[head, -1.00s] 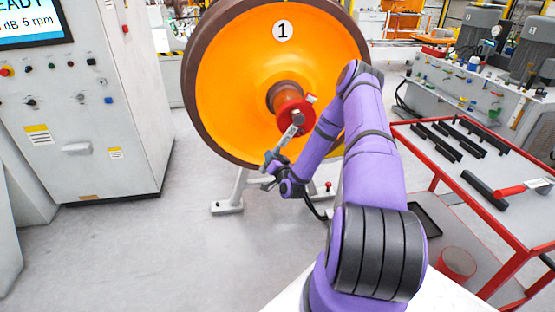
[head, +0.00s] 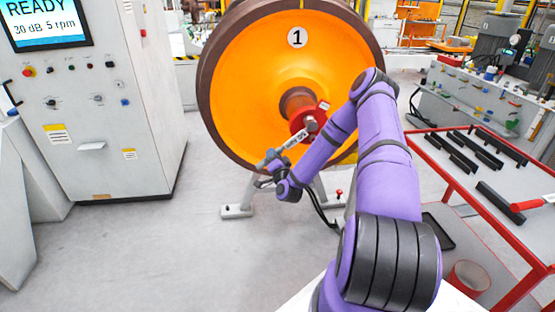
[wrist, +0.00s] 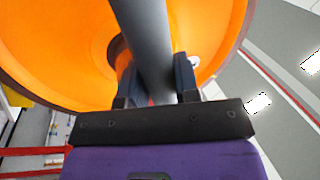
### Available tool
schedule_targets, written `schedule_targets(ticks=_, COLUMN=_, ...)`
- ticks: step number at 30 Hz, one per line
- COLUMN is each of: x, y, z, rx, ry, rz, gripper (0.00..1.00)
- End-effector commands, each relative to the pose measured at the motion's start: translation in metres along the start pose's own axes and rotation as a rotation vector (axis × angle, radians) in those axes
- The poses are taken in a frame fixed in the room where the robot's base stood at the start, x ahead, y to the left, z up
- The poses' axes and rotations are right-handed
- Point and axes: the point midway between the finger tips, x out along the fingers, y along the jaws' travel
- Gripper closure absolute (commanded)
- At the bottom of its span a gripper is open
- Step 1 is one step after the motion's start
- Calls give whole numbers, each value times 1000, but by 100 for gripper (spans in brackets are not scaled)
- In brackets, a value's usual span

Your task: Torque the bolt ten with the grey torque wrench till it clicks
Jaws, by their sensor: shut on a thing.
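The grey torque wrench (head: 292,141) slants from my gripper (head: 270,164) up and right to the red hub end (head: 302,116) of the orange wheel (head: 255,90). Its head overlaps the hub's lower right face; I cannot tell how it sits on a bolt there. In the wrist view the wrench's grey shaft (wrist: 147,45) runs between the two dark fingers of my gripper (wrist: 156,82), which is shut on it. Bolt numbers are too small to read, so I cannot pick out bolt ten.
A grey control cabinet (head: 95,110) with a READY screen (head: 45,22) stands at the left. A red-framed table (head: 460,185) with black bars (head: 465,160) and a red-handled tool (head: 530,203) is at the right. The wheel's stand foot (head: 238,211) is on the floor. Floor at left front is clear.

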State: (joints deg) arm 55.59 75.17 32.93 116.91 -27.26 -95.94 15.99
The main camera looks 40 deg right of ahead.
Motion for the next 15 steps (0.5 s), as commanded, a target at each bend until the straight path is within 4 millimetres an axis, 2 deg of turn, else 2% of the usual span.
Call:
schedule_targets(ticks=8, x=0, y=1, z=0, rx=-9, ry=-1, rz=-1, gripper=99)
schedule_targets(ticks=15, x=-8, y=31, z=-4, rx=-169, ry=-45, rz=0, gripper=99)
